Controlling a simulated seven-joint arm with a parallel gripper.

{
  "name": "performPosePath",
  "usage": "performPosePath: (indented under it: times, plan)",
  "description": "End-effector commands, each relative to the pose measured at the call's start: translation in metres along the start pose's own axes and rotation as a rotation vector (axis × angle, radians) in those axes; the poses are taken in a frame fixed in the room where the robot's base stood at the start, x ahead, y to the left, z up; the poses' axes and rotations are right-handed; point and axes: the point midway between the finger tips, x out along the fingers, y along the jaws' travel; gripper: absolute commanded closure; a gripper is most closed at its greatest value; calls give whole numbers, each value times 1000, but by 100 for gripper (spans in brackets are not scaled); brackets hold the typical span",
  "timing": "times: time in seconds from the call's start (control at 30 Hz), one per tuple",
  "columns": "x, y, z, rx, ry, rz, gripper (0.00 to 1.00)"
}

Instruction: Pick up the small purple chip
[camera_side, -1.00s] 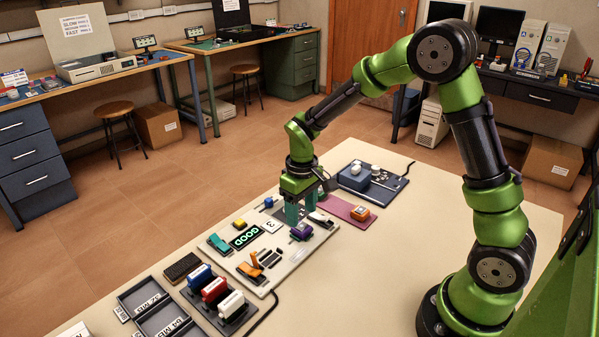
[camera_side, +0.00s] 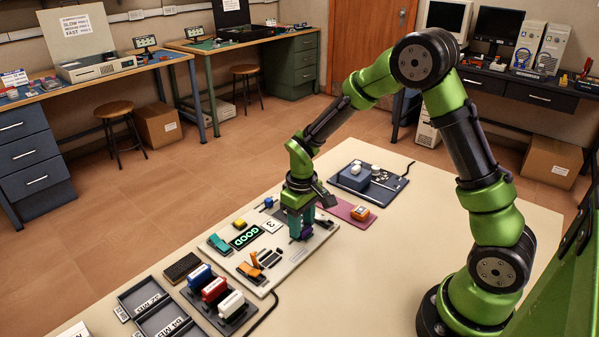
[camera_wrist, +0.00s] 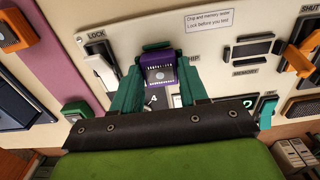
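The small purple chip (camera_wrist: 159,72) sits on the light panel in the wrist view, with a pale patch on its near face. My gripper (camera_wrist: 160,66) has its two teal fingers apart, one on each side of the chip. I cannot tell whether they touch it. In the side view, my gripper (camera_side: 302,230) is low over the panel (camera_side: 314,246). The purple chip (camera_side: 308,232) shows only partly there, behind and between the fingers.
In the wrist view, a white lever (camera_wrist: 101,68) marked LOCK stands left of the chip, and memory slots (camera_wrist: 252,48) lie to the right.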

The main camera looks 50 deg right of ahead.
Motion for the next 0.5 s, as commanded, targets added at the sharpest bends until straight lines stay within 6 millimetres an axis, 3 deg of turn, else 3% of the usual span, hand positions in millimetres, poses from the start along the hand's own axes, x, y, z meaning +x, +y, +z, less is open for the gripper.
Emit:
performPosePath:
  times: [0.03, 0.17, 0.5]
  plan:
    - [0, 0, 0, 0, 0, 0, 65]
    - [0, 0, 0, 0, 0, 0, 85]
    - [-19, 0, 0, 0, 3, 0, 85]
